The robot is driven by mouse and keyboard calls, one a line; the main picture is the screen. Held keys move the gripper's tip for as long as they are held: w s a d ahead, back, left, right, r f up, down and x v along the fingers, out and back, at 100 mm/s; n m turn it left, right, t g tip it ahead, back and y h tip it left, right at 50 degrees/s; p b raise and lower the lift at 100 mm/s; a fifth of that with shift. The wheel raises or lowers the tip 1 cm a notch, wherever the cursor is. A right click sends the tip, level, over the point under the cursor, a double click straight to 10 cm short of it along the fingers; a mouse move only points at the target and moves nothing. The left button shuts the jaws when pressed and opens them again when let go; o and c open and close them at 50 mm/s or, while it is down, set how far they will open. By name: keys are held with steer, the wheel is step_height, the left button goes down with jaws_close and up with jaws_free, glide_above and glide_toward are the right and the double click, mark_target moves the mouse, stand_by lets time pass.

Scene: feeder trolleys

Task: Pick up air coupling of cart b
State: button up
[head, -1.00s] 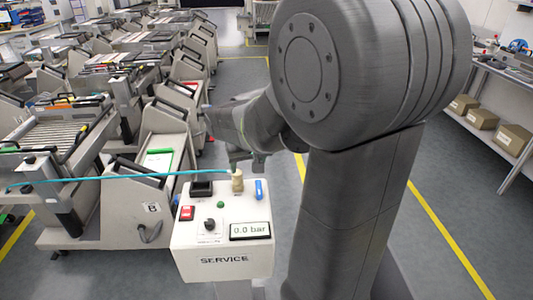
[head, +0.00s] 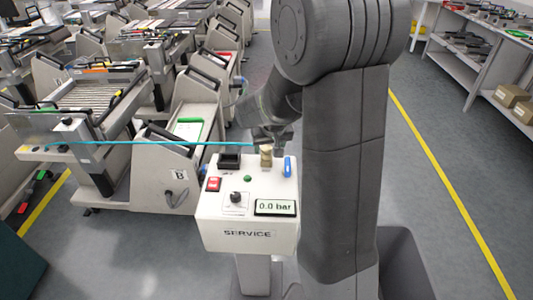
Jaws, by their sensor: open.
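The air coupling (head: 266,157) is a small tan, brass-like plug standing upright at the back edge of the white service box (head: 222,232). A thin teal hose (head: 150,143) runs from its top leftwards to the cart side. Cart B (head: 150,185), a grey trolley with a "B" label, stands left of the box. My gripper (head: 274,143) is dark and small in the head view, right at the coupling's upper end. It is open, with the coupling close to or between its fingers; I cannot tell whether they touch. The fingers are partly hidden.
The box top bears a black block (head: 228,160), a red switch (head: 213,184), a green button (head: 247,178), a blue part (head: 287,167), a knob (head: 236,198) and a display (head: 275,207) reading 0.0 bar. More trolleys crowd the left; shelving (head: 490,70) stands right. Floor between is clear.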

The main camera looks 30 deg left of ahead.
mark_target(267, 149)
steer(key=shift+a+x, duration=0.15)
steer(key=shift+x, duration=0.95)
steer(key=shift+a+x, duration=0.1)
steer(key=shift+x, duration=0.95)
steer(key=shift+r, duration=0.1)
jaws_close()
